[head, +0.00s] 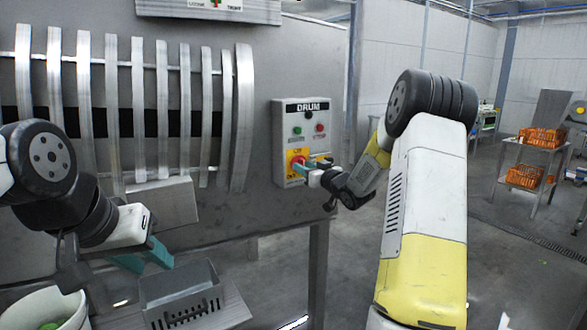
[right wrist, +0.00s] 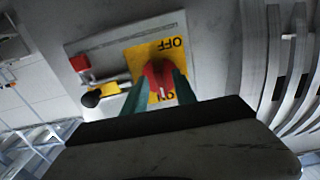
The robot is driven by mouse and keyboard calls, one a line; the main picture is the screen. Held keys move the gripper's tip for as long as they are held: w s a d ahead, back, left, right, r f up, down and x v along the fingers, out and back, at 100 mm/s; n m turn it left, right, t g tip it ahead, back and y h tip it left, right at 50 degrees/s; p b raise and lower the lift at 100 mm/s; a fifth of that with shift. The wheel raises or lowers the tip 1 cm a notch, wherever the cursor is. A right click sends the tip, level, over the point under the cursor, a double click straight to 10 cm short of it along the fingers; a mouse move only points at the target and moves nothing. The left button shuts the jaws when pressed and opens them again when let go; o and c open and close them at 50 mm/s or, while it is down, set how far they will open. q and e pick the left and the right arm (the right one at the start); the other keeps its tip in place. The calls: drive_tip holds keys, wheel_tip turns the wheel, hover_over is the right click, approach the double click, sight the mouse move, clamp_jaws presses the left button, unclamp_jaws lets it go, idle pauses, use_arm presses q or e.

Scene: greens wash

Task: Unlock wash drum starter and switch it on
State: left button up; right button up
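The drum starter (head: 307,112) is a grey box labelled DRUM on the machine's side, with green and red buttons. Its red rotary handle (right wrist: 158,76) sits on a yellow plate (right wrist: 142,60) between OFF and a partly hidden ON. My right gripper (head: 314,166) reaches it from the right; it also shows in the right wrist view (right wrist: 158,90), its teal fingers closed on the handle's two sides. A red block (right wrist: 80,63) and a yellow piece with a black round end (right wrist: 92,98) are beside the plate; I cannot tell whether they form a lock. My left gripper (head: 146,258) is open and empty.
A grey metal bin (head: 182,296) is below my left gripper. A white tub (head: 45,308) with something green is at the lower left. The slatted drum (head: 150,115) fills the left. Orange crates (head: 540,137) stand on a far rack at right.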

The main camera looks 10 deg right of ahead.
drive_tip(key=v, duration=0.7)
drive_tip(key=shift+s+d, duration=0.15)
drive_tip(key=shift+s, duration=0.2)
drive_tip(key=s+a+r+m+g+h, duration=0.2)
drive_tip(key=s+r+g+h, duration=0.1)
drive_tip(key=s, duration=0.6)
drive_tip(key=s+a+r+m+g+h, duration=0.1)
drive_tip(key=s+a+r+g+h, duration=0.15)
drive_tip(key=s, duration=0.65)
drive_tip(key=s+a+f+g, duration=0.2)
drive_tip(key=s+a, duration=0.1)
drive_tip(key=s, duration=0.6)
drive_tip(key=s+a+f+g+y, duration=0.1)
drive_tip(key=s+a+g, duration=0.2)
drive_tip(key=s, duration=0.7)
drive_tip(key=shift+f, duration=0.4)
drive_tip(key=shift+a+y, duration=0.1)
drive_tip(key=shift+y, duration=0.15)
